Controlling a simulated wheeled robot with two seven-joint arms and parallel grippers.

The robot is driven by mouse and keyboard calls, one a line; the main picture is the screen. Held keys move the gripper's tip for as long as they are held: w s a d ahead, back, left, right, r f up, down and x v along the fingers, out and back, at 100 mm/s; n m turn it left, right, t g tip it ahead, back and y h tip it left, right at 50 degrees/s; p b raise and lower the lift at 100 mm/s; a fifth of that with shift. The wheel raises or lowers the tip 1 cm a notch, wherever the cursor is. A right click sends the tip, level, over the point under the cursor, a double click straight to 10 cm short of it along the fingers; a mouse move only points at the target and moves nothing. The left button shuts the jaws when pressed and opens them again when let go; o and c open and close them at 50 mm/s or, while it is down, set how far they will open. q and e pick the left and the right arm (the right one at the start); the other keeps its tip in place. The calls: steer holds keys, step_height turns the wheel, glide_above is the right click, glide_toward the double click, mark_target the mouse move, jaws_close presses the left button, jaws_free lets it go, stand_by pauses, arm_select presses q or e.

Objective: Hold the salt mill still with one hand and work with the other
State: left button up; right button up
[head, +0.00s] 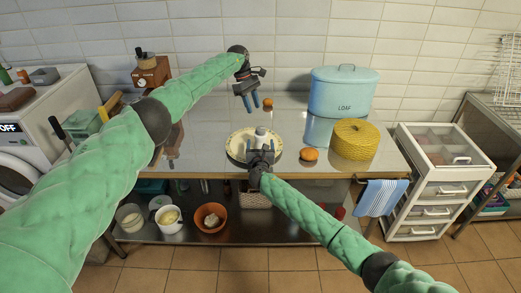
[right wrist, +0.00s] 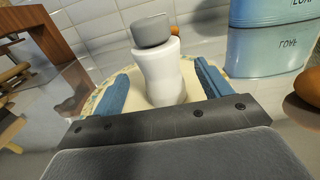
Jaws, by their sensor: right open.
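The salt mill, white with a grey top, stands upright on a patterned plate (head: 234,144) on the shiny table; the mill (head: 261,134) is just beyond my right gripper. My right gripper (head: 261,152) is open. In the right wrist view, the mill (right wrist: 160,65) is between its two blue fingers, with gaps on both sides. My left gripper (head: 251,106) is higher and farther back, with its fingers spread and nothing between them. It is apart from the mill, behind it and slightly left.
An orange fruit (head: 309,154) and a yellow woven basket (head: 354,141) are to the right. A small orange item (head: 267,103) is beside my left fingertips. A blue loaf bin (head: 341,91) and a wooden grinder (head: 150,75) stand at the back. Bare tabletop lies left of the plate.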

mark_target(261, 139)
steer(key=shift+w, duration=2.05)
steer(key=c, duration=1.2)
